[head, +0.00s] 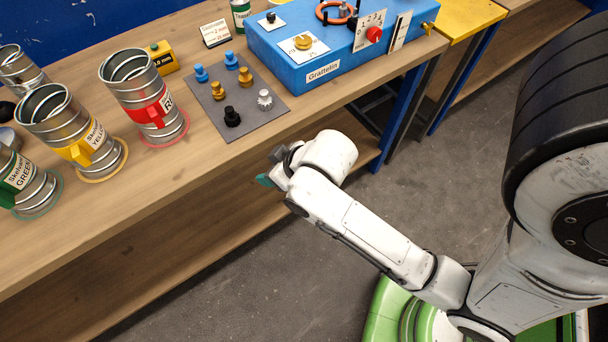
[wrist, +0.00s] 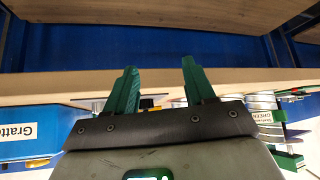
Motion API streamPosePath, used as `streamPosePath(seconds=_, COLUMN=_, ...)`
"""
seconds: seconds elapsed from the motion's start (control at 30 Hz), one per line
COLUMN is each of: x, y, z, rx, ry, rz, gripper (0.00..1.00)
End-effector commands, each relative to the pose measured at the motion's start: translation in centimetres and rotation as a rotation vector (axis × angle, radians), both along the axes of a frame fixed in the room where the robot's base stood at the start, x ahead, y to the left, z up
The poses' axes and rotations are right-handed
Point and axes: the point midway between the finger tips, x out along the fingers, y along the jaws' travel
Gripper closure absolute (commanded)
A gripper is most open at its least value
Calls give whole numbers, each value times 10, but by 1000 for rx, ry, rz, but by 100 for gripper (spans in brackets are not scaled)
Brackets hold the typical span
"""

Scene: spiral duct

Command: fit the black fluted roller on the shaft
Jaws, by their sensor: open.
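The black fluted roller (head: 232,117) stands on a dark grey mat (head: 268,122) on the wooden bench. Blue, brass and silver-grey rollers stand on the same mat. The blue machine (head: 318,72) labelled Grattetin stands right of the mat. On its top are a brass toothed piece (head: 303,42) on a white plate and an orange ring (head: 334,12) around a metal part. I cannot tell which part is the shaft. My gripper (head: 270,168) is in front of the bench edge, apart from the roller. In the wrist view its green fingers (wrist: 158,68) are open with nothing between them.
Sheet-metal ducts with red (head: 153,112), yellow (head: 81,150) and green (head: 20,178) labels stand at the left of the bench. A yellow block (head: 162,58) is behind the mat. A yellow table (head: 465,18) adjoins at right. The bench front is clear.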

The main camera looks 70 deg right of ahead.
Motion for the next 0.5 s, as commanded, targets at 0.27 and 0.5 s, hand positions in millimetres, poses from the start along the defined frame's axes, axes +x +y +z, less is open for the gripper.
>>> streamPosePath(seconds=0.27, x=-89, y=48, z=-50, rx=68, ry=490, rz=124, gripper=46)
streamPosePath(seconds=0.5, x=-111, y=55, z=-54, rx=77, ry=597, rz=146, gripper=46)
